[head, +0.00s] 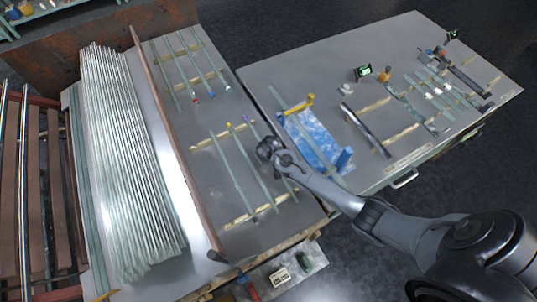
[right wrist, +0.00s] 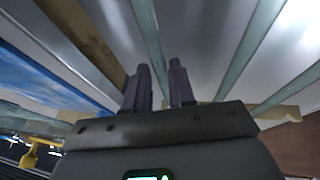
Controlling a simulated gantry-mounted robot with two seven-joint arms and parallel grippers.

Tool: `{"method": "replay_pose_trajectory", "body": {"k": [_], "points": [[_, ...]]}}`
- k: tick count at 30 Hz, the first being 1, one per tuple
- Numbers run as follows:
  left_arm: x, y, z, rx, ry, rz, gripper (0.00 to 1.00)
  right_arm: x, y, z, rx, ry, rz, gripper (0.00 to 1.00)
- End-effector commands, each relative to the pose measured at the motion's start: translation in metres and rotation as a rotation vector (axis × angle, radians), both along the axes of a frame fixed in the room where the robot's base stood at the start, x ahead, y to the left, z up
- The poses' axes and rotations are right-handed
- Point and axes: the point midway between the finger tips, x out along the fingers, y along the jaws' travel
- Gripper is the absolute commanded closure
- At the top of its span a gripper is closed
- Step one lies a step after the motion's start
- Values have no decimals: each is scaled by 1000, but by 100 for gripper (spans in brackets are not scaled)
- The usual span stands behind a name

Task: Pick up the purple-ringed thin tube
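The lower rack on the left table holds several thin glass tubes in the head view. The purple-ringed thin tube (head: 246,119) is the rightmost of them, with its purple mark at the far end. My right gripper (head: 266,149) is over its middle and hides part of it. In the right wrist view my right gripper (right wrist: 159,75) is open, its two dark fingers apart. A pale green tube (right wrist: 149,30) runs down to the gap between the fingers; no ring shows there, and I cannot tell whether the fingers touch it. My left gripper is not in view.
A neighbouring tube with a yellow mark (head: 230,126) lies left of the gripper. Wooden rests (head: 221,137) support the tubes. A bundle of long tubes (head: 125,160) lies left beyond a brown rail (head: 170,130).

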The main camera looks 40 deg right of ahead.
Motion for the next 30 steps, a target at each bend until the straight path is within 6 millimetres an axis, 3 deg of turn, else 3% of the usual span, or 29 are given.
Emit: {"method": "replay_pose_trajectory", "body": {"k": [1, 4, 17, 23, 28, 30], "points": [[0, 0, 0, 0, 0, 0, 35, 0, 0, 0, 0, 0, 0, 84], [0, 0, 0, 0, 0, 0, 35, 0, 0, 0, 0, 0, 0, 100], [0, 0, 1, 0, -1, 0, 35, 0, 0, 3, 0, -1, 0, 100], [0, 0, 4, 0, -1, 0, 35, 0, 0, 17, 0, -1, -1, 100], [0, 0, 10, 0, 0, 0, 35, 1, 0, 46, 1, -3, 0, 100], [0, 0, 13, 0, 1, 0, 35, -17, -7, 52, 1, 2, 0, 100]]}}
